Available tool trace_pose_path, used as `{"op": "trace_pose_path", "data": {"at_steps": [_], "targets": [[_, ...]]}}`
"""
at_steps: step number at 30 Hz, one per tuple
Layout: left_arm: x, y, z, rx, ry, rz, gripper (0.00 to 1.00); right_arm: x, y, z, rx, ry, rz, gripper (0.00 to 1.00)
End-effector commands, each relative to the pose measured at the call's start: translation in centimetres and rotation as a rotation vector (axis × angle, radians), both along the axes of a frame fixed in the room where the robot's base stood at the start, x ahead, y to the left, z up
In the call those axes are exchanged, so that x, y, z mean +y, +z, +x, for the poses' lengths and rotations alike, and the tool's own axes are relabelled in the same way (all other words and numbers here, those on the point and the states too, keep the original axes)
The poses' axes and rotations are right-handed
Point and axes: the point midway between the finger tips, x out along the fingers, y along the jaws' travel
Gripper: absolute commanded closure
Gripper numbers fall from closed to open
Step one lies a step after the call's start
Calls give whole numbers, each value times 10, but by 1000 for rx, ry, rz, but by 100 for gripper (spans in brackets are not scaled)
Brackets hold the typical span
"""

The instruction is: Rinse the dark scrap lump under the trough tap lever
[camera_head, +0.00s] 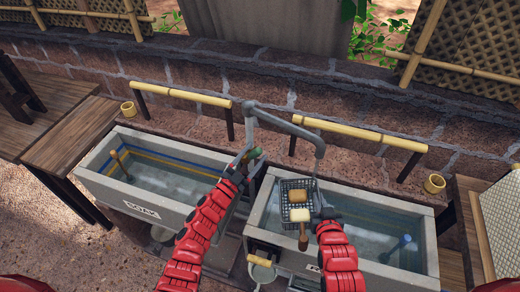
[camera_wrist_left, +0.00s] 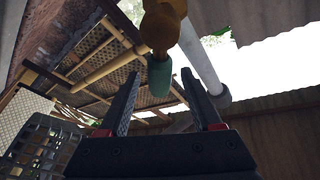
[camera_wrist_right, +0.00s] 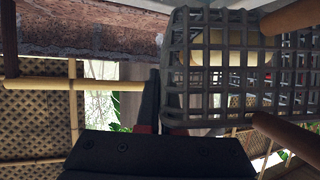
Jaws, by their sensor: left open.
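The grey wire basket (camera_head: 285,188) hangs over the right trough under the tap spout (camera_head: 319,150). It holds a brown block (camera_head: 297,196) and a cream block (camera_head: 300,215) with a brown handle. I cannot make out a dark scrap lump. My right gripper (camera_head: 322,203) is shut on the basket's side; its wall (camera_wrist_right: 225,100) fills the right wrist view, hiding one finger. My left gripper (camera_head: 247,160) is open beside the tap lever (camera_head: 255,153). In the left wrist view the lever's green end (camera_wrist_left: 159,76) shows between the spread fingers; contact is unclear.
The left trough (camera_head: 155,208) and right trough (camera_head: 408,268) hold water. Yellow bamboo rails (camera_head: 360,132) stand behind them, with a stone wall at the back. A wooden bench (camera_head: 72,133) is at left.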

Motion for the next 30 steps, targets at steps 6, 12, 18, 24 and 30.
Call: {"op": "trace_pose_path", "data": {"at_steps": [6,12,18,24,30], "targets": [[25,-17,-35,4,0,3,34,0,-18,0,-2,0,0,100],[40,-21,-54,3,-1,1,34,0,-25,0,-2,0,0,100],[44,-20,-59,2,-1,-1,34,0,-26,0,-2,0,0,100],[44,-20,-58,2,-1,-1,34,0,-25,0,-2,0,0,100],[44,-20,-58,3,0,0,34,0,-25,0,-2,0,0,100]]}}
